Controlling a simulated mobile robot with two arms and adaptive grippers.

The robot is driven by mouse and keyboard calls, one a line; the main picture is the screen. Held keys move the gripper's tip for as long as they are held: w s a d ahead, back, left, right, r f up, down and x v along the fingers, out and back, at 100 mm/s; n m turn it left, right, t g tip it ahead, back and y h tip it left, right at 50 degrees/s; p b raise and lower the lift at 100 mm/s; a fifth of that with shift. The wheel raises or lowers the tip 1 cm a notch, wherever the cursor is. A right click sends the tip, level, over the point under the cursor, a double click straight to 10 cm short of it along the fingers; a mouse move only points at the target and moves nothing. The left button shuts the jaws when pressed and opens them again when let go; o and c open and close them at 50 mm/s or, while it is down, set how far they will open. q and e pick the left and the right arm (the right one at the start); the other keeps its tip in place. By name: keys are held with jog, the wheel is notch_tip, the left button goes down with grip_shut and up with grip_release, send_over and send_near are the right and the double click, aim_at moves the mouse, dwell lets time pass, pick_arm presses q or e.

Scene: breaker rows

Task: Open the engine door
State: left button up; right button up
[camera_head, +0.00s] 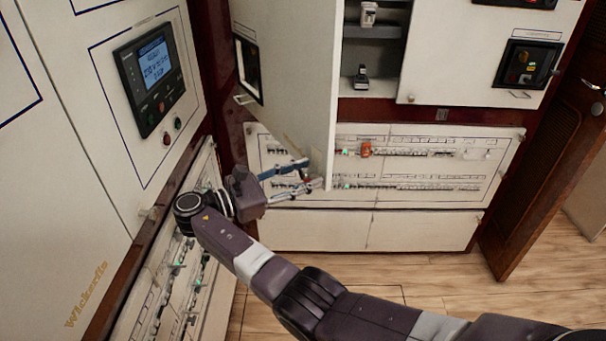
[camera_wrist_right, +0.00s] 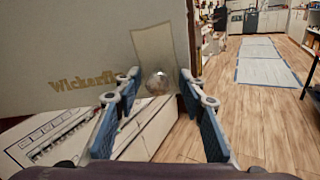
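My right gripper (camera_head: 308,177) is open, its two blue fingers pointing right near the lower corner of a white cabinet door (camera_head: 287,75) that stands swung out. I cannot tell whether this is the engine door, or whether the fingers touch it. In the right wrist view my right gripper (camera_wrist_right: 160,100) has its fingers well apart. A round, shiny knob (camera_wrist_right: 157,83) shows between them, by a pale panel (camera_wrist_right: 60,70) lettered "Wickerfi". I cannot tell how far the knob is. My left gripper is not in view.
A control panel with a lit screen (camera_head: 153,65) is on the left cabinet. Breaker rows (camera_head: 420,152) run behind my right gripper. A brown wooden door (camera_head: 545,170) stands at the right. The wooden floor (camera_head: 430,275) is clear.

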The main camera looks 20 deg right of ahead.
aim_at(317, 133)
jog(key=shift+r, duration=0.15)
notch_tip(317, 133, up, 10)
jog(key=shift+f, duration=0.1)
dwell(0.4)
